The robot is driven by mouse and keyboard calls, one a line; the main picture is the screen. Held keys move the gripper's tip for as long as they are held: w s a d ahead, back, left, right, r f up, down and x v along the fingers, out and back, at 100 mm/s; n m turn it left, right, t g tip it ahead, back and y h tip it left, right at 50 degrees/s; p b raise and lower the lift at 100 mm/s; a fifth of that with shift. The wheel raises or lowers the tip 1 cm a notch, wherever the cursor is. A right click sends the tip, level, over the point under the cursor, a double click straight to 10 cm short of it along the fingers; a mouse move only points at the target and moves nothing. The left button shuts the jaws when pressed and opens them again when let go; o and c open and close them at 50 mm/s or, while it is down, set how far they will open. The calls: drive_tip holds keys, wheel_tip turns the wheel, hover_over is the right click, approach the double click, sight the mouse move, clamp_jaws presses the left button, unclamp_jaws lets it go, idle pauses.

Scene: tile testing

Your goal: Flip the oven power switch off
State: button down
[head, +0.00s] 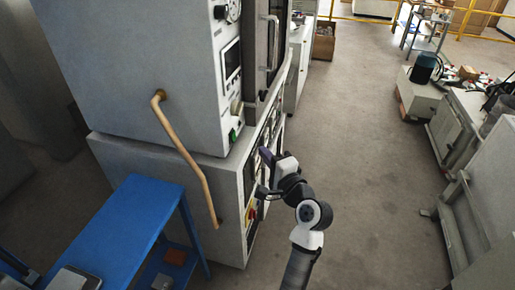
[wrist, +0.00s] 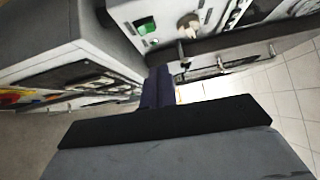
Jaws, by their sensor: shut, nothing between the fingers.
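The oven is a tall grey cabinet (head: 130,60) at the left of the head view. A small green switch (head: 234,134) sits low on its front panel. A red and yellow knob (head: 251,213) is on the lower cabinet front. My gripper (head: 265,157) is shut and empty in front of the lower cabinet, below and right of the green switch. Its dark fingers (wrist: 158,86) are below the white panel, apart from the switch.
A bent tan pipe handle (head: 184,150) runs down the cabinet's side. A blue table (head: 120,230) stands at front left. A grey bench (head: 460,125) with clutter is at right. The floor (head: 365,150) between is clear.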

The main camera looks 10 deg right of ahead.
drive_tip(key=shift+v, duration=1.6)
drive_tip(key=shift+r, duration=0.2)
